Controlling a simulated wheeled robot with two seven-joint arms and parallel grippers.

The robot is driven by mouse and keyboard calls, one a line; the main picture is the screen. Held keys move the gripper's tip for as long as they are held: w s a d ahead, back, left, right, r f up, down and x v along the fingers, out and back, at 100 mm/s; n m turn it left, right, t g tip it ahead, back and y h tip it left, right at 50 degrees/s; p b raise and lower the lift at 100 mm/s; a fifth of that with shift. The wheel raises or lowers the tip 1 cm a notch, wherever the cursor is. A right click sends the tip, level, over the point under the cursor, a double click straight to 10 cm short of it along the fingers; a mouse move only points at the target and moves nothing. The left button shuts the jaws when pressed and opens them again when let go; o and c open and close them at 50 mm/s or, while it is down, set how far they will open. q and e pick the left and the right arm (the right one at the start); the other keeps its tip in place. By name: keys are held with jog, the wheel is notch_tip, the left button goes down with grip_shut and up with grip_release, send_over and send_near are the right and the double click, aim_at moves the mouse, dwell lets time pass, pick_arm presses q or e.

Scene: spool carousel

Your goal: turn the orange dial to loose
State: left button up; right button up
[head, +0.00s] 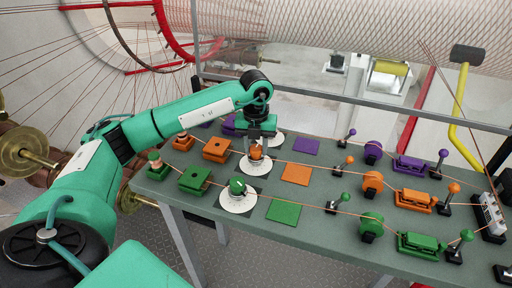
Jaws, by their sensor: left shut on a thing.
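The orange dial (255,152) is a small orange knob on a white round plate (250,166) in the middle row of the grey-green table (330,238). My left gripper (258,143) points down from above and is shut on the orange dial. Its fingers cover the upper part of the knob. The dial's pointer and the marks on its plate are too small to read, so I cannot tell its setting. My right gripper is not in view.
A green dial (237,187) on a white plate stands just in front. Orange block (216,149) and orange pad (297,174) flank the orange dial. Threads cross the table low, past levers, wheels and clamps at right. A purple row lies behind.

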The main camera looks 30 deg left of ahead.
aim_at(256, 148)
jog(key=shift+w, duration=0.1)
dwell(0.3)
pick_arm(q)
jog(key=o, duration=1)
jog(key=shift+r, duration=0.5)
notch_tip(256, 148, up, 13)
jog(key=shift+f+b, duration=0.15)
jog(key=shift+b, duration=0.6)
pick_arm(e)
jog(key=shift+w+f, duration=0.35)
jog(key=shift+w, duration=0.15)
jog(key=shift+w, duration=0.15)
